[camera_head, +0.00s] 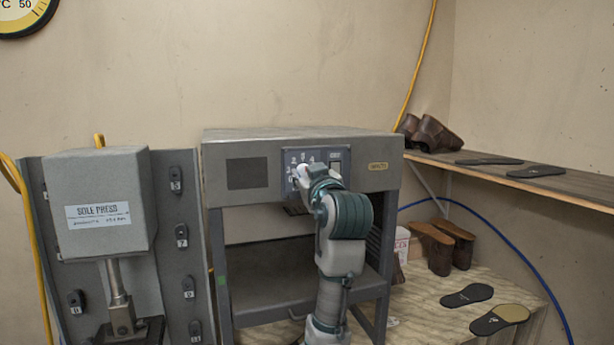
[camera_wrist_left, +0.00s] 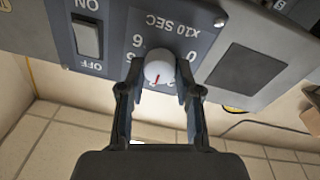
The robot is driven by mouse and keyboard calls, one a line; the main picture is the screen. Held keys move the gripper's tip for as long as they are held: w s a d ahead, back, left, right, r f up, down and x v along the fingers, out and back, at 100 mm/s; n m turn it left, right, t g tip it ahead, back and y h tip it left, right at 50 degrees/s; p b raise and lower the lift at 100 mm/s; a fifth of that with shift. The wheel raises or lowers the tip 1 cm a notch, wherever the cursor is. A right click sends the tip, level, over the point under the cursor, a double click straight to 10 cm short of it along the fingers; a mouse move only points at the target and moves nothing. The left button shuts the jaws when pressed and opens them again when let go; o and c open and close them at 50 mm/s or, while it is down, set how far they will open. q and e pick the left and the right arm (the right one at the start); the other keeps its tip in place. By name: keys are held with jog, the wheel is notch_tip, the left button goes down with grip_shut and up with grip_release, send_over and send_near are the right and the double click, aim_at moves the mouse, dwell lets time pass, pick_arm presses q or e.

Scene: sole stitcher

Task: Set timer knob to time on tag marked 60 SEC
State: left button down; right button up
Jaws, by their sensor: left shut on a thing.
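The timer knob (camera_wrist_left: 159,67) is round and white with a red mark. In the wrist view its mark points down the picture, between my fingers, away from the printed 6 and "x10 SEC". My left gripper (camera_wrist_left: 158,80) is shut on the knob, one finger at each side. In the head view the gripper (camera_head: 311,176) reaches the dark control panel (camera_head: 290,157) from below and hides part of the dial. Numerals 2 and 4 show above the knob (camera_head: 302,171). No tag reading 60 SEC is legible. My right gripper is not in view.
The panel sits on a grey cabinet (camera_head: 225,147) with an open front. An ON/OFF rocker switch (camera_wrist_left: 87,39) is beside the dial. The sole press (camera_head: 100,205) stands at left. A shelf (camera_head: 580,189) with shoes and soles is at right.

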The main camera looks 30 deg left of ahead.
pick_arm(q)
jog(key=m, duration=1.2)
jog(key=m+g+h, duration=0.1)
jog(key=m, duration=1.1)
jog(key=shift+w+d+f, duration=0.1)
jog(key=shift+w+f, duration=0.1)
jog(key=shift+g+h, duration=0.3)
jog(key=c, duration=0.9)
grip_release()
jog(key=shift+c, duration=0.2)
jog(key=shift+o, duration=0.8)
jog(key=shift+w, duration=0.25)
jog(key=shift+d, duration=0.1)
